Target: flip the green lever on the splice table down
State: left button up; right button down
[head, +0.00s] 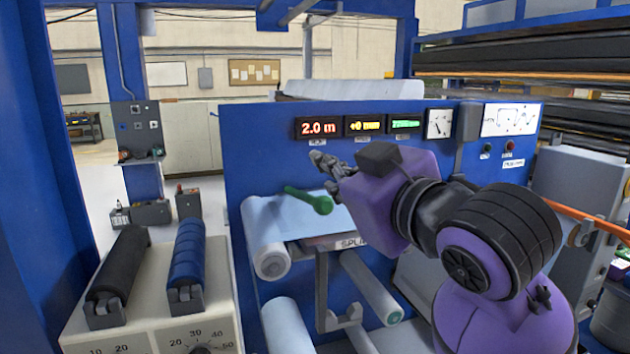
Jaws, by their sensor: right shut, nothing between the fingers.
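The green lever (308,199) stands out over the splice table (338,242), in front of the blue machine panel. Its rounded knob is at the right, and its bar runs up and to the left. My right gripper (318,158) is shut and empty, above the lever and a little to its right. A gap shows between the fingers and the lever. My right arm covers the right part of the splice table and part of its label. My left gripper is not in view.
Film-covered rollers (270,261) sit at and below the splice table. A bench with a black roller (119,268), a blue roller (187,252) and dials stands at the lower left. The blue panel (255,150) with lit displays rises close behind my gripper.

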jog(key=r+x, duration=0.1)
jog(key=x, duration=0.9)
jog(key=f, duration=0.1)
jog(key=d+f, duration=0.1)
jog(key=s+d+f, duration=0.1)
jog(key=f, duration=0.1)
